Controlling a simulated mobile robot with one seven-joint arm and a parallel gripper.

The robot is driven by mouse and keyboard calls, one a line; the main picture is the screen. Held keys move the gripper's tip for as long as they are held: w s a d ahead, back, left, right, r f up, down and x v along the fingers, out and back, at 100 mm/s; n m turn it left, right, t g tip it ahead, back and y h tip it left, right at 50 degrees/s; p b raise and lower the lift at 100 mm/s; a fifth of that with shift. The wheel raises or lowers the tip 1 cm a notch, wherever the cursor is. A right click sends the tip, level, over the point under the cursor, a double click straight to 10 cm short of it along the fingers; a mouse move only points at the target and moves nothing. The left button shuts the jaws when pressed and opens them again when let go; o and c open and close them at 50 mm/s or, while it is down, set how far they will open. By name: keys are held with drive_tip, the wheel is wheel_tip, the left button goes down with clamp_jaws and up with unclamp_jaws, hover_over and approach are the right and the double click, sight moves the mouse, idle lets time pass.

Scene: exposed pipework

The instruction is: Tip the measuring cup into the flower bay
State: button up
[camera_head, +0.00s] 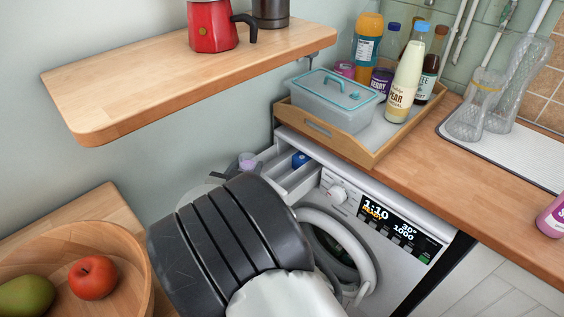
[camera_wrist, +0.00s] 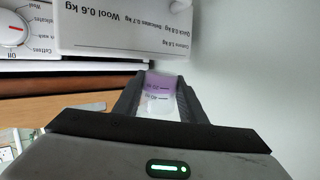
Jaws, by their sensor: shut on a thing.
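The measuring cup (camera_wrist: 160,84) is clear, with purple in it and printed marks. My gripper (camera_wrist: 160,98) is shut on it, with a dark finger on each side. In the head view the cup (camera_head: 247,160) shows beside the left end of the open detergent drawer (camera_head: 283,180), just past my dark arm. Its tilt is hard to tell. The drawer has white compartments and a blue piece (camera_head: 300,159) in one. No flower mark is readable, so I cannot tell which compartment is the flower bay. My arm hides part of the drawer.
The washing machine (camera_head: 388,215) has a round door below the drawer. A wooden shelf (camera_head: 190,70) hangs above on the left, holding a red moka pot (camera_head: 211,27). A wooden tray (camera_head: 330,137) with bottles stands on the worktop. A fruit bowl (camera_head: 135,250) is at lower left.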

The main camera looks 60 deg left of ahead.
drive_tip(key=shift+w+r+m+g+h, duration=0.2)
drive_tip(key=shift+w+m+g, duration=0.15)
drive_tip(key=shift+w+g, duration=0.1)
drive_tip(key=shift+w+r+m+g+h, duration=0.2)
drive_tip(key=shift+w+m+g, duration=0.15)
drive_tip(key=shift+w+g, duration=0.1)
drive_tip(key=w+g+b, duration=0.1)
drive_tip(key=w+m+g+b, duration=0.1)
drive_tip(key=b, duration=0.1)
drive_tip(key=shift+w+r+m+h, duration=0.2)
drive_tip(key=shift+r+m+h, duration=0.1)
drive_tip(key=shift+r, duration=0.05)
drive_tip(key=shift+w+f+m+g+b, duration=0.1)
drive_tip(key=shift+f+m+g+b, duration=0.2)
drive_tip(key=shift+g+b, duration=0.55)
drive_tip(key=shift+f+b, duration=0.1)
drive_tip(key=shift+b, duration=0.5)
drive_tip(key=shift+r+m+g+b, duration=0.35)
drive_tip(key=shift+m+g+b, duration=0.1)
drive_tip(key=shift+m+g, duration=0.1)
drive_tip(key=shift+r+m+g, duration=0.35)
drive_tip(key=shift+r+g, duration=0.05)
drive_tip(key=shift+g, duration=0.3)
drive_tip(key=shift+w+r+m+g+h, duration=0.2)
drive_tip(key=shift+m+g+h, duration=0.1)
drive_tip(key=shift+g, duration=0.1)
